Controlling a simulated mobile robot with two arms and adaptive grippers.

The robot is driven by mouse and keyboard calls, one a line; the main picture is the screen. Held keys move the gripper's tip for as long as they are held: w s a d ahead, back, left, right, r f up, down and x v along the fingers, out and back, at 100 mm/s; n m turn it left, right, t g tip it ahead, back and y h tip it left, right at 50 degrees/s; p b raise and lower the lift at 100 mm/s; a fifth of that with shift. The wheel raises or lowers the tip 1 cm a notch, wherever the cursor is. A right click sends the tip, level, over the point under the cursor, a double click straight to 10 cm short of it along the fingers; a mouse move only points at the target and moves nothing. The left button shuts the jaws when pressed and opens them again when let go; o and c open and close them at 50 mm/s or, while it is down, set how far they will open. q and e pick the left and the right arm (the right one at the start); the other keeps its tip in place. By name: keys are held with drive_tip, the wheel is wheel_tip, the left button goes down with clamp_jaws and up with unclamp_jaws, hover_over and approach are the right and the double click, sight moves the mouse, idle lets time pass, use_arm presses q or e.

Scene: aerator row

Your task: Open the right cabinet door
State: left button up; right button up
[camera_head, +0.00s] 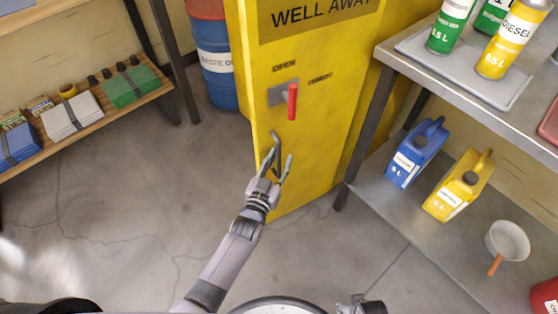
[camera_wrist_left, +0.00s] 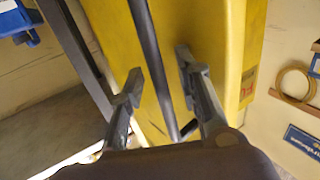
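The yellow cabinet door (camera_head: 318,150) stands upright in the head view, with dark lettering at its top. A red lever (camera_head: 292,101) hangs down from a grey plate below the word OPEN. A dark bar handle (camera_head: 276,150) sits lower on the door. My left gripper (camera_head: 279,156) is at this bar with its fingers apart. In the left wrist view the bar (camera_wrist_left: 148,45) runs between the two open fingers, with gaps on both sides. At the bottom edge of the head view a small part of my right arm's end (camera_head: 360,305) shows; its fingers cannot be made out.
A metal shelf (camera_head: 385,48) with cans and jugs stands close on the right. A blue drum with a red top (camera_head: 215,60) stands behind on the left. A wooden shelf (camera_head: 90,112) is at the far left. The grey floor (camera_head: 130,220) left of the cabinet is clear.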

use_arm(q)
drive_tip(key=shift+s+a+f, duration=0.1)
drive_tip(key=shift+s+a, duration=0.05)
drive_tip(key=shift+s, duration=0.35)
drive_tip(key=v, duration=1.1)
use_arm(e)
drive_tip(key=shift+w, duration=0.2)
